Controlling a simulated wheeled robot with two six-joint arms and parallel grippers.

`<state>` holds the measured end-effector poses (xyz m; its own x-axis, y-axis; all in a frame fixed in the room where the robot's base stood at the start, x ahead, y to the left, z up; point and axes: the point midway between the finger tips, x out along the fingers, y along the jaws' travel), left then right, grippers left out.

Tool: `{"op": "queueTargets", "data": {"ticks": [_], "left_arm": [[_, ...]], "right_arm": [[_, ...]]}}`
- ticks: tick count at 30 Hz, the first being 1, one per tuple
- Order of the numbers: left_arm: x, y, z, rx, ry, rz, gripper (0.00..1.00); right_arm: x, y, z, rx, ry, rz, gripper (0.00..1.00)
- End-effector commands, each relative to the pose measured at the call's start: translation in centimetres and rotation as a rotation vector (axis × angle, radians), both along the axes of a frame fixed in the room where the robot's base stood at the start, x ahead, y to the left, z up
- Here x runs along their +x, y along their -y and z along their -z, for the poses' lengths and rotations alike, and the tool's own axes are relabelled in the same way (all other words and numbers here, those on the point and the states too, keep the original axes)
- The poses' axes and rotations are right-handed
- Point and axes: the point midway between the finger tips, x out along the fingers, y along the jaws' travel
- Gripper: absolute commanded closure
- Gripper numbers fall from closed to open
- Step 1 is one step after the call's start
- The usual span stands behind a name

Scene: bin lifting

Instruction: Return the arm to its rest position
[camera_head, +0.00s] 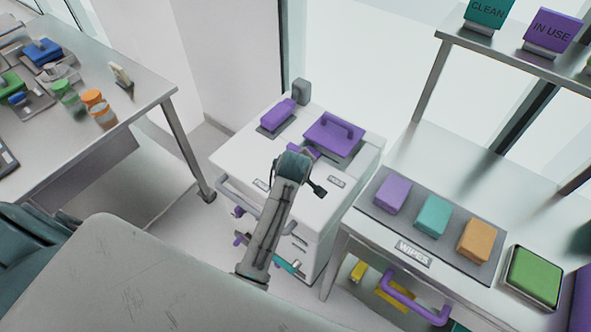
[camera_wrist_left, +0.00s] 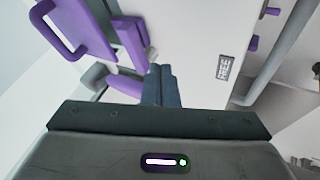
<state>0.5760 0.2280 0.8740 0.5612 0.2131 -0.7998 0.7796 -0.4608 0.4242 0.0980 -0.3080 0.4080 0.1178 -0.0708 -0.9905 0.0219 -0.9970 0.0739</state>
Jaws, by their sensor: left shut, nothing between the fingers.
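My left gripper (camera_wrist_left: 160,85) shows in the left wrist view with its dark fingers together and nothing between them. In the head view my left arm reaches up over a white cabinet (camera_head: 235,160), and its wrist hides the fingertips. Beyond the wrist is a purple lid with a raised handle (camera_head: 335,135); it also shows at the upper left of the left wrist view (camera_wrist_left: 88,30). A smaller purple part (camera_head: 278,115) lies to its left on the cabinet top. No right gripper shows in either view.
A table (camera_head: 150,90) with jars and blocks stands at the left. At the right, a bench carries a grey tray (camera_head: 455,255) with purple, teal and orange blocks. A shelf (camera_head: 500,45) with CLEAN and IN USE signs rises behind. Handles project from the cabinet front.

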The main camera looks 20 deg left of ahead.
Motion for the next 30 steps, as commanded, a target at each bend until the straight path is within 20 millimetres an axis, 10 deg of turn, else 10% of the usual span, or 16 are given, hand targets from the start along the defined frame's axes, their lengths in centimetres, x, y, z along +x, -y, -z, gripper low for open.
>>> {"op": "queueTargets", "data": {"ticks": [23, 30], "left_arm": [[-1.0, 0.3, -1.1, 0.003, -0.003, 0.003, 1.00], [-8.3, -2.3, 0.5, 0.116, -0.121, 0.199, 1.00]], "right_arm": [[-1.7, 0.4, 0.4, -0.005, -0.020, -0.001, 1.00], [-1.4, 0.4, 0.4, -0.005, -0.018, -0.001, 1.00]]}}
